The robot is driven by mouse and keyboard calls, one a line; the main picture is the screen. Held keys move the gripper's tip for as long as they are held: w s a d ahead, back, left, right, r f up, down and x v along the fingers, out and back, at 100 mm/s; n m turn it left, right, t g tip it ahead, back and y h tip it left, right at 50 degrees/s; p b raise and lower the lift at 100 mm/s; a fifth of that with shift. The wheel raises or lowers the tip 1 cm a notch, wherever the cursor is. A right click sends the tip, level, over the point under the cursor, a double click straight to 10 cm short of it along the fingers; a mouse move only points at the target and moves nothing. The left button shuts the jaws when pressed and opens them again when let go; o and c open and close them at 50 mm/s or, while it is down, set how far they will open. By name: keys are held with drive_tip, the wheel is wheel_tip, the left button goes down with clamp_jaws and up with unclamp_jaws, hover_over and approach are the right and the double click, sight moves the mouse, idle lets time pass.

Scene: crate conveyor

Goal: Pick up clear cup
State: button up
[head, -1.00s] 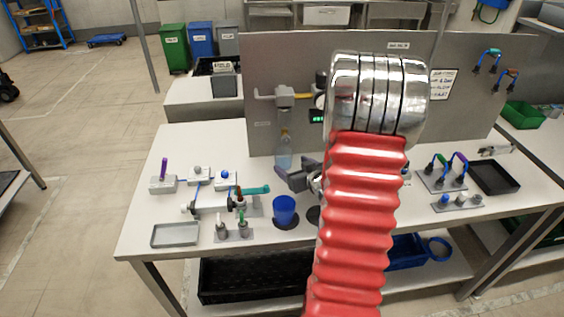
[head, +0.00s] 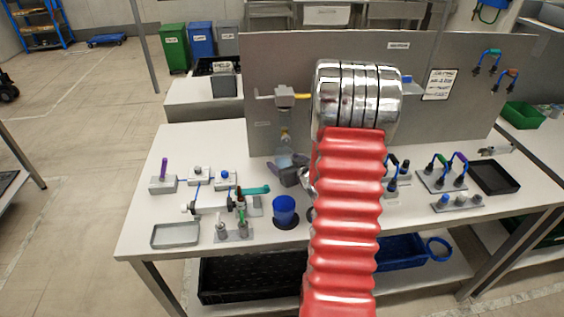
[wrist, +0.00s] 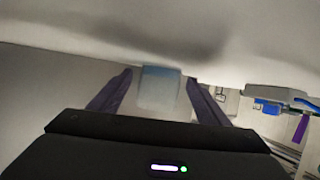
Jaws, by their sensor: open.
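A clear vessel (head: 284,158) with pale blue in its lower part and a yellowish top stands on the table near the grey panel. It is the only clear vessel I make out; whether it is a cup or a bottle is hard to tell. In the wrist view, which looks upside down, a translucent body with a blue band (wrist: 159,88) shows between my fingers. My gripper (head: 280,166) is low at the vessel's front, its dark purple fingers apart. It also shows in the wrist view (wrist: 158,82), open, one finger on each side of the vessel. Contact is not visible.
A blue cup (head: 285,204) stands on a dark round pad in front of my gripper. Valve fixtures (head: 215,205) and a grey tray (head: 175,235) are to the left. My red arm hides part of the table. More fixtures and a black tray (head: 494,177) are at the right.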

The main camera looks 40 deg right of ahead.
idle(0.4)
drive_tip(key=c, duration=1.3)
drive_tip(key=shift+o, duration=0.2)
drive_tip(key=shift+s+r, duration=0.1)
drive_tip(key=shift+r, duration=0.05)
drive_tip(key=shift+s+a+r, duration=0.1)
drive_tip(key=shift+s+r, duration=0.25)
drive_tip(key=shift+r, duration=0.05)
drive_tip(key=r+v, duration=0.1)
drive_tip(key=v, duration=1.3)
drive_tip(key=shift+r, duration=0.25)
drive_tip(key=shift+s, duration=0.15)
